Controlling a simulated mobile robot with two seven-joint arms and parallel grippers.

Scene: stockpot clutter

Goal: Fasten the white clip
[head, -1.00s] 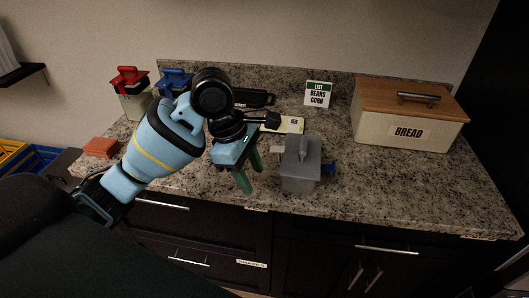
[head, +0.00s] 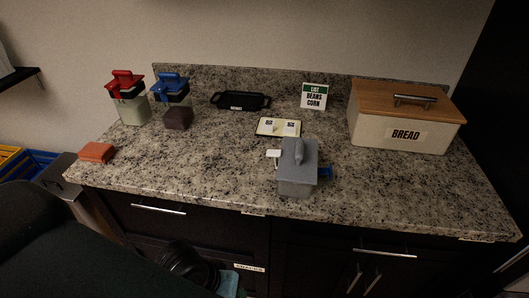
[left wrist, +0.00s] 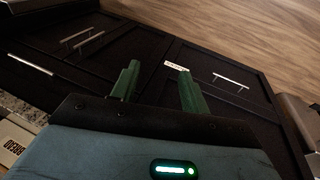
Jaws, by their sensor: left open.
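A grey lidded container (head: 297,172) stands near the front edge of the counter in the head view. The white clip (head: 273,154) sticks out from its left side near lid height. My right gripper is in neither view.
A bread box (head: 405,118) stands at right. A red-lidded canister (head: 131,106), a blue-lidded one (head: 171,92), a brown block (head: 178,118), a black tray (head: 240,101), an open booklet (head: 278,127), a list sign (head: 314,96) and an orange block (head: 97,152) sit around the counter. Counter left of the container is clear.

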